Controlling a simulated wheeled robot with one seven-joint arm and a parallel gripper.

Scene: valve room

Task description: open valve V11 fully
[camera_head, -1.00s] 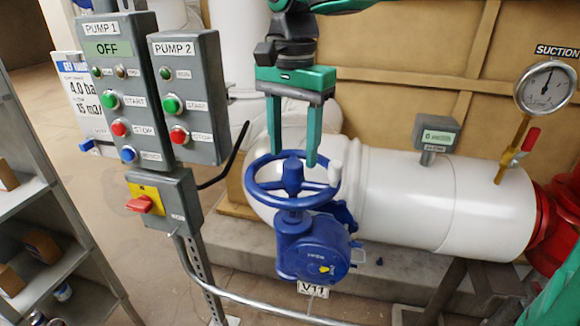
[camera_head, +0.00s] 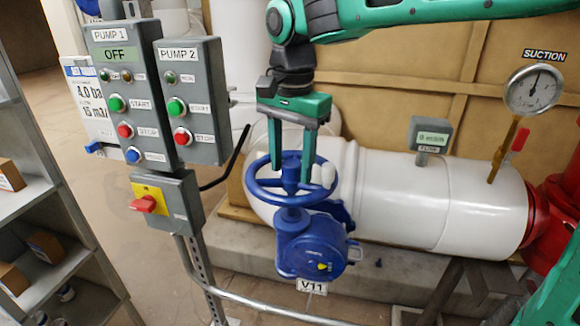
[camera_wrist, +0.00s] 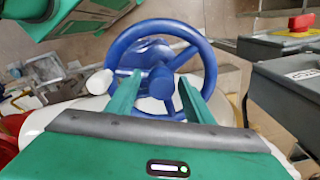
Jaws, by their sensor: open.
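The blue handwheel (camera_head: 262,193) of valve V11 sits on top of its blue gearbox (camera_head: 309,252), with the V11 tag (camera_head: 311,287) below. The wheel has a white knob (camera_head: 329,175) on its right side. My gripper (camera_head: 291,174) is open above the wheel, its two green fingers pointing down at the hub, one on each side. In the wrist view my gripper (camera_wrist: 158,88) reaches over the handwheel (camera_wrist: 211,66), with the hub between the fingertips and the white knob (camera_wrist: 99,82) at left. I cannot tell whether the fingers touch the wheel.
The pump panel (camera_head: 123,95), reading OFF for pump 1, and a red switch on yellow (camera_head: 149,201) stand at left. A white pipe (camera_head: 440,200) runs right to the suction gauge (camera_head: 534,88). A metal rail (camera_head: 262,305) passes in front, below the valve.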

